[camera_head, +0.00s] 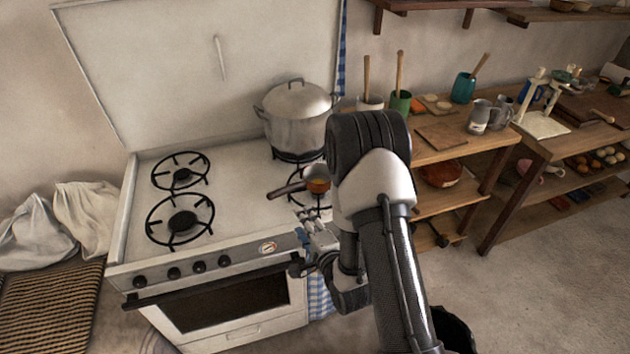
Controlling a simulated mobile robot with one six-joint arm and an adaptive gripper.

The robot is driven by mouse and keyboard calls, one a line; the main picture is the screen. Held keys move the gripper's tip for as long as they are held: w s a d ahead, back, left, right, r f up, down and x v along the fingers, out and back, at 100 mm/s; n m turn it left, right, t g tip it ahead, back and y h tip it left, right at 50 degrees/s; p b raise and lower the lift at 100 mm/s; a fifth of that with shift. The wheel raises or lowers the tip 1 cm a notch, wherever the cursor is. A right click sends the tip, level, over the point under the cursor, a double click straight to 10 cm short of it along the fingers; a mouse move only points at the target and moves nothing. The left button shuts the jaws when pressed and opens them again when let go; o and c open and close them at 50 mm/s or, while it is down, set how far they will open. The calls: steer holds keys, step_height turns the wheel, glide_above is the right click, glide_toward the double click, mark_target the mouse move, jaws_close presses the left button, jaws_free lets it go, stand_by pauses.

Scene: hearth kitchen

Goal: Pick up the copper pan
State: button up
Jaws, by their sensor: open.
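The small copper pan (318,185) sits on the front right burner of the white stove (228,225). Its dark handle (287,190) points left. My arm hides part of the burner and may hide the pan's right edge. My gripper (308,224) is open and empty near the stove's front edge, just below the pan in the picture and apart from it. Its fingers are small and partly hard to make out here.
A large lidded metal pot (297,115) stands on the back right burner, close behind the pan. The left burners (182,220) are bare. Wooden shelves (440,150) with crocks and mugs stand to the right. White sacks (85,218) lie to the left.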

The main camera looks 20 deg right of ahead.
steer(key=b, duration=0.2)
glide_toward(286, 192)
steer(key=x, duration=0.3)
steer(key=shift+b+x, duration=0.9)
steer(key=shift+x, duration=2)
steer(key=shift+c, duration=0.2)
jaws_close()
